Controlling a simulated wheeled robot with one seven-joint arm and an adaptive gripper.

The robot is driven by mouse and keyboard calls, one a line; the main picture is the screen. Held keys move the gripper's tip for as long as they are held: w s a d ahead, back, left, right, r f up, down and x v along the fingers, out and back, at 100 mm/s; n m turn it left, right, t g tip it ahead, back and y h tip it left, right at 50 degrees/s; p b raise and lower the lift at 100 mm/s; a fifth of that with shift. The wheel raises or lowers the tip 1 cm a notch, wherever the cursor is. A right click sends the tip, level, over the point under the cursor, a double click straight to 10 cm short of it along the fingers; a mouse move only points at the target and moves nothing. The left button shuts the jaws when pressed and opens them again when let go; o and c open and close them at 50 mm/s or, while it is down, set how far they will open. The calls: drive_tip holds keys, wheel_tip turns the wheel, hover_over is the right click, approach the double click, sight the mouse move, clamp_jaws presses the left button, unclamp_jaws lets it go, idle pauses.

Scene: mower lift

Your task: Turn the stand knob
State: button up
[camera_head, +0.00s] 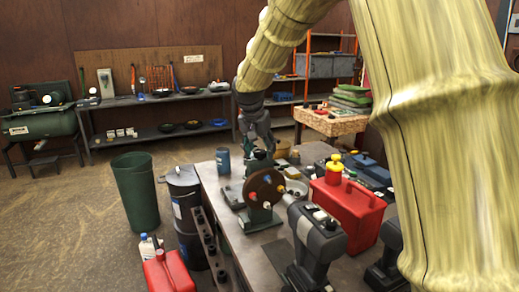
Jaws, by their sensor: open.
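A green stand (259,219) with an upright brown disc (265,188) is on the workbench. Small coloured knobs show on the disc's face, and a dark knob-like part (260,154) shows just above and behind the disc. I cannot tell for certain which of these is the stand knob. My gripper (260,146) points down from above, close over the dark part behind the disc. It is open, and I see nothing held in it. Its fingertips are small and partly lost against dark items behind, so contact cannot be told.
My arm covers the right and upper middle. On the workbench (262,262) are a red fuel can (345,215), a dark power tool (316,240) and a blue can (223,161). A green bin (136,190) and dark drum (187,215) stand left. Floor farther left is clear.

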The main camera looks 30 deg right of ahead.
drive_tip(key=shift+c, duration=0.5)
drive_tip(key=c, duration=0.9)
drive_tip(key=n+p, duration=0.1)
drive_tip(key=n, duration=0.1)
drive_tip(key=n+t+y+p, duration=0.1)
drive_tip(key=n, duration=0.1)
drive_tip(key=shift+d+r+n+y+p, duration=0.1)
drive_tip(key=shift+n+y+p, duration=0.2)
drive_tip(key=shift+p, duration=0.05)
drive_tip(key=n+y+p, duration=0.1)
drive_tip(key=n+p, duration=0.2)
drive_tip(key=n, duration=0.1)
drive_tip(key=shift+d+n+y, duration=0.1)
drive_tip(key=shift+n+y, duration=0.2)
drive_tip(key=shift+y, duration=0.1)
drive_tip(key=n+p, duration=0.1)
drive_tip(key=n, duration=0.1)
drive_tip(key=n+y+p, duration=0.1)
drive_tip(key=n+p, duration=0.1)
drive_tip(key=shift+d+n+y, duration=0.1)
drive_tip(key=shift+n+y, duration=0.2)
drive_tip(key=shift+d+n+g+y+p, duration=0.1)
drive_tip(key=shift+n+g+y+p, duration=0.35)
drive_tip(key=shift+n+p, duration=1.15)
drive_tip(key=shift+n+y+b, duration=0.25)
drive_tip(key=shift+n+b, duration=0.2)
drive_tip(key=shift+n, duration=0.05)
